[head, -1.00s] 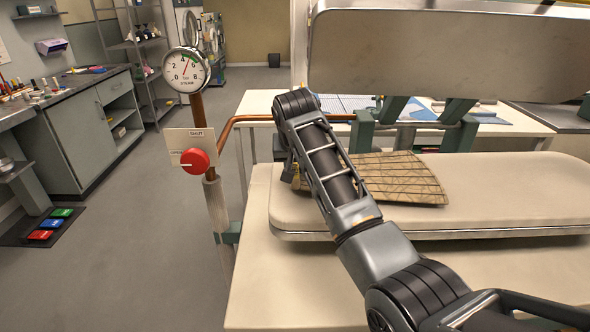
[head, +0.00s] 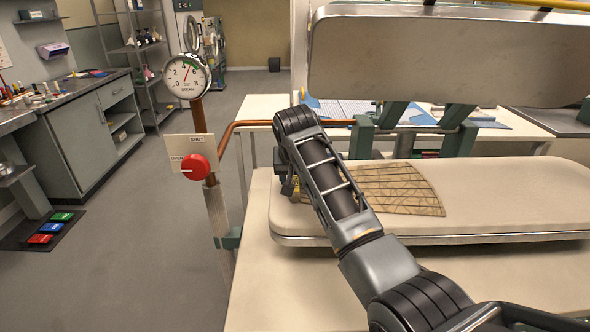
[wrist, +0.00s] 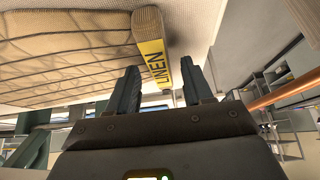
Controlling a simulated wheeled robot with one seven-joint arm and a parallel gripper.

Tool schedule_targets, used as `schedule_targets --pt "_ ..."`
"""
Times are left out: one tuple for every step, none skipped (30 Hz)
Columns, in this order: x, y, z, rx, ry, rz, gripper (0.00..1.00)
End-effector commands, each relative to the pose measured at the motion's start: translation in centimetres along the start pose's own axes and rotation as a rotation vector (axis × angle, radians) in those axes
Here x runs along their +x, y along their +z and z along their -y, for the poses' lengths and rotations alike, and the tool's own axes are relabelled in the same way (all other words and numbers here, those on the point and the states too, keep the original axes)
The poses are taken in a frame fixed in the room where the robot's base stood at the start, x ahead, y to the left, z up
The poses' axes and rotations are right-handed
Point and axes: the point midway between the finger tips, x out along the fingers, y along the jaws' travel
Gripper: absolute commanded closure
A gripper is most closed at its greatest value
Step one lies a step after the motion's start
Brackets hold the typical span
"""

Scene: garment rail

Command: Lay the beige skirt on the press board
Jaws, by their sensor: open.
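The beige skirt (head: 405,188), with dark crossing lines, lies spread on the padded press board (head: 500,195). In the wrist view the skirt (wrist: 60,60) fills the upper left, against the pale board cover. Its band end carries a yellow LINEN tag (wrist: 156,65). My gripper (wrist: 162,70) is open, one finger on each side of the tag end; I cannot tell whether either finger touches it. In the head view my gripper (head: 288,186) is at the board's left end, mostly hidden by my arm, which also covers the skirt's left part.
The raised press head (head: 450,55) hangs above the back of the board. A steam gauge (head: 188,76) and red knob (head: 195,167) stand on a copper pipe to the left. The right part of the board is bare. Open floor lies left of the press.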

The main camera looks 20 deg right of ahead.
Motion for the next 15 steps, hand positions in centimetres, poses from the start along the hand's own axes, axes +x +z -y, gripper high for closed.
schedule_targets --pt "-0.4 0.0 0.1 0.000 -0.001 -0.002 0.49" --pt "-0.8 0.0 0.1 0.000 -0.001 -0.002 0.49" --pt "-1.4 0.0 0.1 -0.001 -0.002 -0.003 0.49" --pt "-1.9 0.0 0.1 -0.001 -0.002 -0.003 0.49" --pt "-2.4 0.0 0.1 -0.001 -0.002 -0.003 0.49" --pt "-3.2 0.0 0.1 -0.001 -0.002 -0.003 0.49" --pt "-3.9 0.0 0.1 -0.001 -0.003 -0.005 0.49" --pt "-4.5 0.0 0.1 -0.001 -0.002 -0.004 0.49" --pt "-5.3 0.0 0.1 -0.001 -0.002 -0.003 0.49" --pt "-6.0 0.0 0.1 -0.001 -0.003 -0.004 0.49" --pt "-6.6 0.0 0.1 -0.001 -0.002 -0.004 0.49" --pt "-7.4 0.0 0.1 0.000 -0.002 -0.004 0.49" --pt "-7.9 0.0 0.1 0.000 -0.002 -0.004 0.49" --pt "-8.4 0.0 0.1 0.000 -0.001 -0.003 0.49" --pt "-9.1 0.0 0.1 0.001 -0.001 -0.004 0.49"
